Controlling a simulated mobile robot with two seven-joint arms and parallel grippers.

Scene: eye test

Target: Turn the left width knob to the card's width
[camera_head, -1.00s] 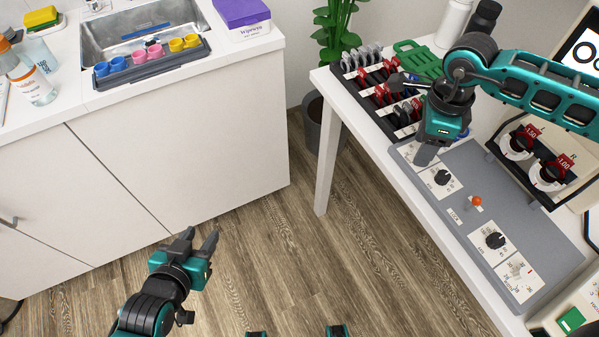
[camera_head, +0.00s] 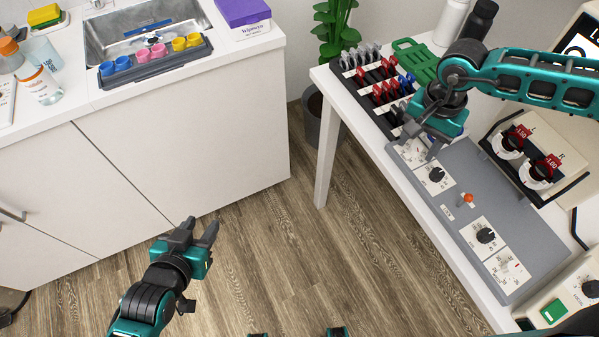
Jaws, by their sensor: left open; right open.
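A grey control panel (camera_head: 452,212) lies on the white table at right. It bears two black knobs, one nearer the back (camera_head: 437,174) and one nearer the front (camera_head: 486,235), and white scale plates at its back (camera_head: 412,152) and front (camera_head: 507,270) ends. I cannot tell which is the left width knob, nor read the scales. No card with a width is legible. My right gripper (camera_head: 420,145) is open above the back scale plate, partly hiding it; contact cannot be told. My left gripper (camera_head: 199,232) is open and empty above the floor.
An orange-topped lever (camera_head: 468,198) stands mid-panel. A sink counter (camera_head: 262,46) stands at left, with open floor between.

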